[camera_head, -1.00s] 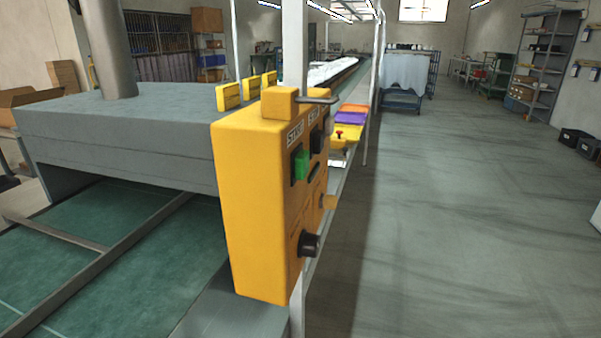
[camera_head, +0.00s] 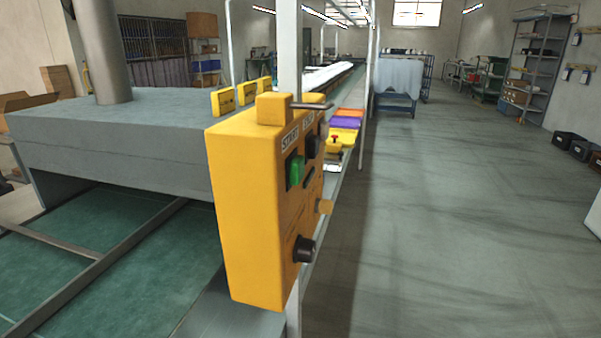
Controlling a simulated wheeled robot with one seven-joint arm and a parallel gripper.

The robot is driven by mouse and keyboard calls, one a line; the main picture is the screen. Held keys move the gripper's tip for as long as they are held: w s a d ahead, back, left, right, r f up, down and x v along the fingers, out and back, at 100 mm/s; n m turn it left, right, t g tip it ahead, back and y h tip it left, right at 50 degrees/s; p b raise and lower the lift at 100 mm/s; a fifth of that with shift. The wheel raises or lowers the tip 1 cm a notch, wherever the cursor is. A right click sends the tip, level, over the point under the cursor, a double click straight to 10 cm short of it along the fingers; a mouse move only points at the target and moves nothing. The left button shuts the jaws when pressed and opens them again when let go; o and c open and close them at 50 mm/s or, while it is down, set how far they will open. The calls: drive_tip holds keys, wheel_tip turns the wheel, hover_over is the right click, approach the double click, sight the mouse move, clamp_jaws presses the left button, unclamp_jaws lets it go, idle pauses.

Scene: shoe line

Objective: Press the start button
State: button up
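A yellow control box (camera_head: 243,222) stands close in front, left of centre, fixed by a white post (camera_head: 288,55). Its labelled face is turned to the right and seen at a slant. The green start button (camera_head: 297,171) sits on that face under a label reading START. A dark button (camera_head: 315,146) is beside it under a second label, hard to read. A black knob (camera_head: 304,249) sticks out lower on the same face. My gripper is not in view.
A grey machine housing (camera_head: 110,135) and a green conveyor belt (camera_head: 150,250) are on the left. Purple, orange and yellow items (camera_head: 345,123) lie along the line behind the box. Open grey floor (camera_head: 450,220) fills the right side. A blue-framed cart (camera_head: 398,85) stands farther back.

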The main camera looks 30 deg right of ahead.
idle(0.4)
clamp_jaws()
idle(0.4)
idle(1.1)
